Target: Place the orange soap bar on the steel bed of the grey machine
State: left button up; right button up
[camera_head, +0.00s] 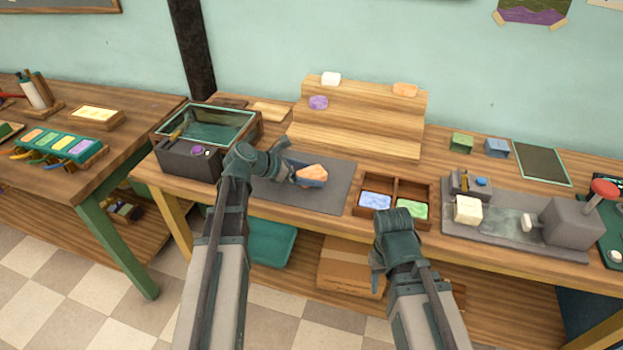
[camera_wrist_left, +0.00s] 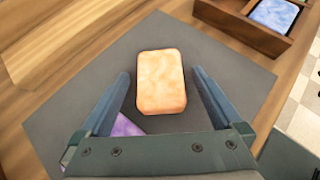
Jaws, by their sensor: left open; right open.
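An orange soap bar (camera_head: 313,171) lies on the dark grey mat (camera_head: 335,199) in the middle of the bench. My left gripper (camera_head: 306,178) is open around it. In the left wrist view the orange bar (camera_wrist_left: 160,80) lies ahead, between the open fingers (camera_wrist_left: 160,78), with gaps on both sides. The grey machine (camera_head: 573,222) stands at the right, with a red-knobbed lever. Its steel bed (camera_head: 500,222) extends left, with a cream block (camera_head: 467,209) at the bed's left part. My right gripper (camera_head: 378,283) is open and empty in front of the bench.
A purple piece (camera_wrist_left: 125,127) on the mat is partly hidden by my left gripper. A wooden tray (camera_head: 396,182) holds blue and green bars between mat and machine. A stepped shelf (camera_head: 355,122) behind carries white, purple and orange bars. A glass-topped tank (camera_head: 215,125) stands left.

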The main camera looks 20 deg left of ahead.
pick_arm(q)
grip_shut()
pick_arm(e)
jog(key=shift+r, duration=0.1)
dwell(0.3)
pick_arm(q)
jog(key=shift+r, duration=0.15)
pick_arm(e)
jog(key=shift+r, duration=0.1)
